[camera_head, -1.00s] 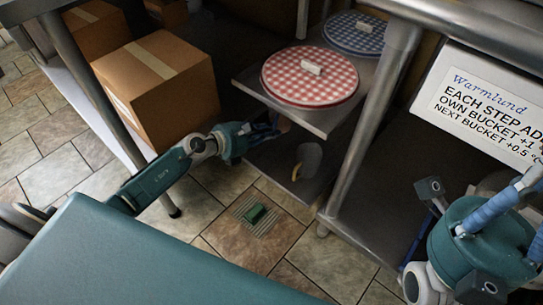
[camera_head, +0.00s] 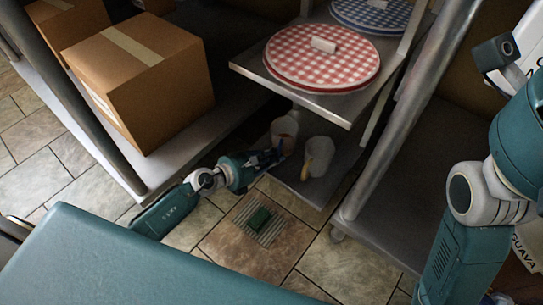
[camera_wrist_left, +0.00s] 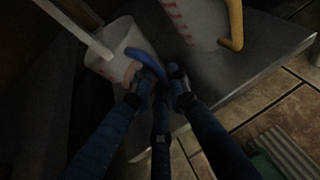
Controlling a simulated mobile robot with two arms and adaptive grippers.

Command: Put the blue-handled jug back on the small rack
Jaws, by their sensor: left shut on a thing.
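The blue-handled jug is pale and translucent. In the head view the jug (camera_head: 285,127) is at the left of the small rack's lower shelf (camera_head: 340,180). In the left wrist view its body (camera_wrist_left: 122,42) and blue handle (camera_wrist_left: 147,62) show, with the shelf (camera_wrist_left: 235,78) beside and below. My left gripper (camera_head: 272,156) is shut on the handle; its fingers also show in the left wrist view (camera_wrist_left: 160,80). The jug looks nearly upright; whether its base touches the shelf is hidden. My right gripper's fingers are not in view.
A yellow-handled jug (camera_head: 318,155) stands on the lower shelf, close to the right. Red-checked (camera_head: 322,57) and blue-checked (camera_head: 370,16) lids lie on the upper shelf. A pale post (camera_wrist_left: 75,28) passes by the held jug. A cardboard box (camera_head: 140,80) is left. A floor drain (camera_head: 258,218) lies in front.

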